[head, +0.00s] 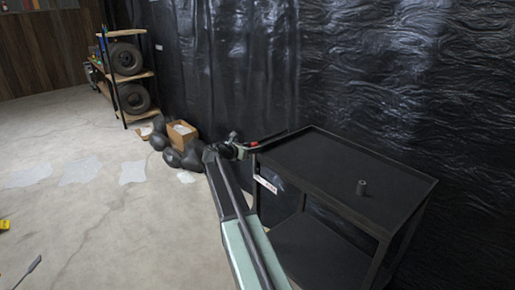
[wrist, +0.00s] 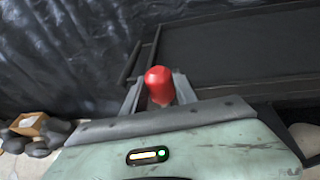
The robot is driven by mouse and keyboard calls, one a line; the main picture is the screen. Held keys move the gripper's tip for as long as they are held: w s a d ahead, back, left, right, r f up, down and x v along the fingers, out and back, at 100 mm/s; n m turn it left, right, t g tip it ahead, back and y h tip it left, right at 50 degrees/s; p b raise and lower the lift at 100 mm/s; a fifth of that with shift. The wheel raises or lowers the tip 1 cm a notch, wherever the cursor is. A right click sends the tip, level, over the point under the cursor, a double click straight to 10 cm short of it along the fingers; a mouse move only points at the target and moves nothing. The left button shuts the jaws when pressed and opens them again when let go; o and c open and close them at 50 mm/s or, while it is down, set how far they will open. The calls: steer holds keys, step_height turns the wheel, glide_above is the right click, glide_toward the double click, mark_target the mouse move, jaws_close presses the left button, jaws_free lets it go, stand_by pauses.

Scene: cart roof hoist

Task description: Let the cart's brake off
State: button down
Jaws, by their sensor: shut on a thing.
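The black cart (head: 330,148) stands to the right of my arm, against the dark sheeting. Its top also shows in the wrist view (wrist: 240,47). My gripper is small in the head view (head: 241,146).
A small grey cylinder (head: 362,187) stands on the cart's top. A cardboard box (head: 181,134) and black bags (head: 190,155) lie on the floor beyond my gripper. A tyre rack (head: 127,82) stands at the back left. The concrete floor at left is mostly clear.

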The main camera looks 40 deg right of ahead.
steer(key=shift+w+a, duration=0.15)
steer(key=shift+a, duration=0.05)
steer(key=c, duration=1)
jaws_free()
steer(key=shift+w+a, duration=0.15)
steer(key=shift+w, duration=0.05)
steer(key=shift+o, duration=0.2)
steer(key=shift+a, duration=0.15)
steer(key=p+v, duration=0.2)
steer(key=v, duration=0.5)
steer(key=shift+s+a, duration=0.15)
steer(key=shift+a, duration=0.05)
